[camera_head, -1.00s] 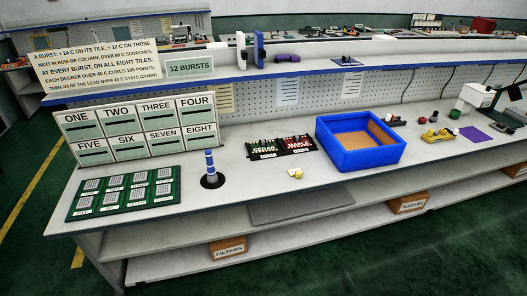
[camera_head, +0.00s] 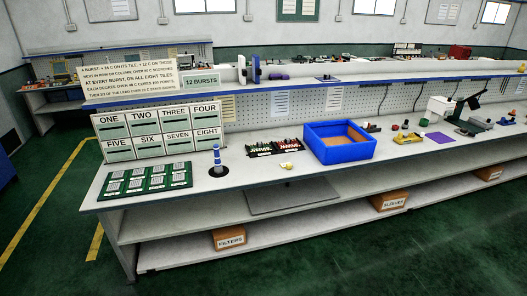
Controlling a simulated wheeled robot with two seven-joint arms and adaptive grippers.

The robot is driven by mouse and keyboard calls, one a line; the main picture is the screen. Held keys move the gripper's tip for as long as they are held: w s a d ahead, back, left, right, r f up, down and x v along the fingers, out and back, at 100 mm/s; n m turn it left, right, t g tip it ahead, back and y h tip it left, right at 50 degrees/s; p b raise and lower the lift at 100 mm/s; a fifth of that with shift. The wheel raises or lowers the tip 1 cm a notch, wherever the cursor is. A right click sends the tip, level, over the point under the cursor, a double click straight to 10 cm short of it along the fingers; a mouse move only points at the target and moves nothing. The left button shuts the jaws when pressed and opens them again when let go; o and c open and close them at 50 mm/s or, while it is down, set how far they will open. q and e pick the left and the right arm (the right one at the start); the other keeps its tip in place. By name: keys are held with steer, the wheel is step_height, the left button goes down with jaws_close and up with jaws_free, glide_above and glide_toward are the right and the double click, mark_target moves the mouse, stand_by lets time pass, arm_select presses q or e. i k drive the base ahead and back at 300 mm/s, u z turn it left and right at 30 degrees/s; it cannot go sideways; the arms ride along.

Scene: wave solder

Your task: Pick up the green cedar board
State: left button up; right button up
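A small green board (camera_head: 259,149) with parts on it lies on the bench top, left of the blue bin. Its label is too small to read surely, so I cannot confirm that it is the cedar one. A similar red board (camera_head: 288,145) lies right against its right side. Neither of my grippers shows in the view, and nothing covers the green board.
A blue-walled bin (camera_head: 340,154) stands right of the boards. A blue-and-white post on a black base (camera_head: 217,168) stands to the left. A small yellow piece (camera_head: 286,166) lies in front. A green panel of tiles (camera_head: 146,181) lies near the left end.

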mark_target(259, 147)
steer(key=z, duration=0.5)
steer(key=i, duration=0.65)
steer(key=z, duration=0.6)
steer(key=i, duration=0.85)
steer(key=u, duration=0.6)
steer(key=i, duration=0.65)
steer(key=u, duration=0.55)
